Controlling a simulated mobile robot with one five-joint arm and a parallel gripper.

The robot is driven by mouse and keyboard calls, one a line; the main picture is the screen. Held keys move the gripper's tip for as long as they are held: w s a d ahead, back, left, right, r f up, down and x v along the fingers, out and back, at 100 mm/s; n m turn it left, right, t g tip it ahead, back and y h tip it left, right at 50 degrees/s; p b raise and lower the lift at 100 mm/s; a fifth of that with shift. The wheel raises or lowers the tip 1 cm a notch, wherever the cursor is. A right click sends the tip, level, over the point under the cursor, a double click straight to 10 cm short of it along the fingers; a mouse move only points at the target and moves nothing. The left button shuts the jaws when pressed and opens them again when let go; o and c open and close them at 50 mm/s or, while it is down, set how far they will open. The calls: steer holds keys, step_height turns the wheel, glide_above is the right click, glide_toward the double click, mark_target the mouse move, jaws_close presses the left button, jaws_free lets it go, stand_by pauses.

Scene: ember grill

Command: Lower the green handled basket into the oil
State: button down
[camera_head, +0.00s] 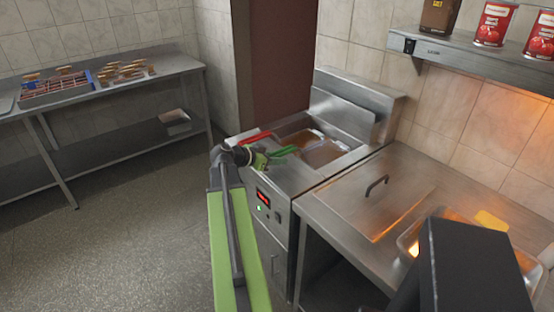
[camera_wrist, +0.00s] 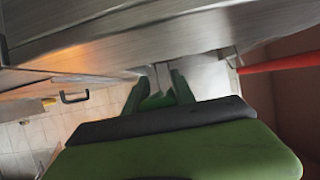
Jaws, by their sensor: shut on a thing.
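The green handled basket (camera_head: 323,153) is at the right well of the steel fryer (camera_head: 278,180). Its green handle (camera_head: 286,151) points left toward the fryer's front edge. My gripper (camera_head: 264,160) is at the outer end of this handle and shut on it. In the wrist view the green handle (camera_wrist: 155,101) shows between my two fingers, with the basket beyond mostly hidden. The oil (camera_head: 302,138) looks brown in the well beside the basket. I cannot tell how deep the basket sits in its own well.
A red handle (camera_head: 254,138) lies just left of the green one, and also shows in the wrist view (camera_wrist: 275,65). A steel counter (camera_head: 345,205) with a black-handled lid (camera_head: 377,185) adjoins the fryer on the right. The floor at left (camera_head: 130,230) is clear.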

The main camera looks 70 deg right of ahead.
steer(key=shift+f+b, duration=0.75)
steer(key=c, duration=0.9)
jaws_free()
steer(key=shift+r, duration=0.1)
steer(key=shift+c, duration=0.2)
steer(key=shift+a, duration=0.1)
steer(key=p+v, duration=0.7)
steer(key=v, duration=1)
steer(key=shift+p, duration=0.35)
steer(key=shift+w+a, duration=0.1)
